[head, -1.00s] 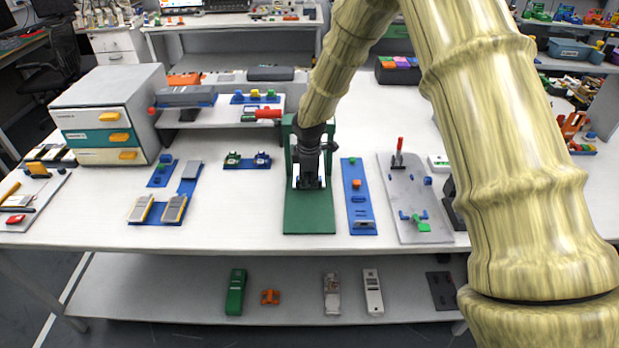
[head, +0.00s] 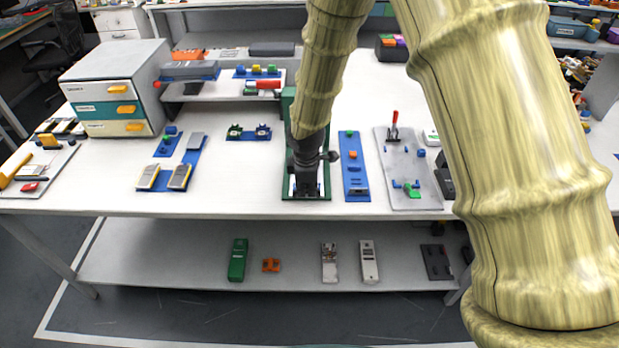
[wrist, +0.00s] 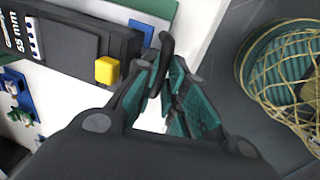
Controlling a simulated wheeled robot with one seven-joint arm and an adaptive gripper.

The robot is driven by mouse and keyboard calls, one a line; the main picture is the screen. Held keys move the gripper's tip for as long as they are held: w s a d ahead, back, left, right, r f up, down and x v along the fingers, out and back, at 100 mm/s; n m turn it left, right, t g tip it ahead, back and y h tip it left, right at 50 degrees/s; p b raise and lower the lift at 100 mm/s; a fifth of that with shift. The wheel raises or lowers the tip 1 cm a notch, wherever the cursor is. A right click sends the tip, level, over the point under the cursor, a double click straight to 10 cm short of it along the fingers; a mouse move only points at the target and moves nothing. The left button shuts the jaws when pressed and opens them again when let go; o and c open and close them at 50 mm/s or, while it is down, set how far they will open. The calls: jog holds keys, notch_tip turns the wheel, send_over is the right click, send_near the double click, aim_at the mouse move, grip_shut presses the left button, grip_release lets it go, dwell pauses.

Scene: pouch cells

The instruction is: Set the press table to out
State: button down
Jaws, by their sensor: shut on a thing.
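The press has a green frame (head: 288,100) and a green base (head: 326,165) on the bench, with a red lever (head: 262,84) at its upper left. My gripper (head: 307,186) is low over the front end of this base and hides much of it. In the wrist view my gripper (wrist: 168,88) is shut on an upright black handle (wrist: 166,47). I take this block to be the press table. The jaw contact is partly hidden.
A blue fixture strip (head: 353,180) lies close right of the press, then a grey plate (head: 410,192) with a red-handled clamp. Blue fixtures and a drawer cabinet (head: 110,90) stand left. A lower shelf (head: 200,260) holds several parts.

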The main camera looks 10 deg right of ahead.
jog(key=shift+s+a, duration=0.2)
jog(key=shift+s, duration=0.6)
jog(key=shift+s+f, duration=0.1)
jog(key=shift+s, duration=0.1)
jog(key=c, duration=1.5)
grip_release()
jog(key=shift+s, duration=0.15)
jog(key=shift+r, duration=0.6)
jog(key=r, duration=0.3)
jog(key=s+r, duration=0.1)
jog(key=r, duration=0.3)
jog(key=s+r, duration=0.1)
jog(key=r, duration=0.2)
jog(key=shift+a+r, duration=0.2)
jog(key=shift+r, duration=0.15)
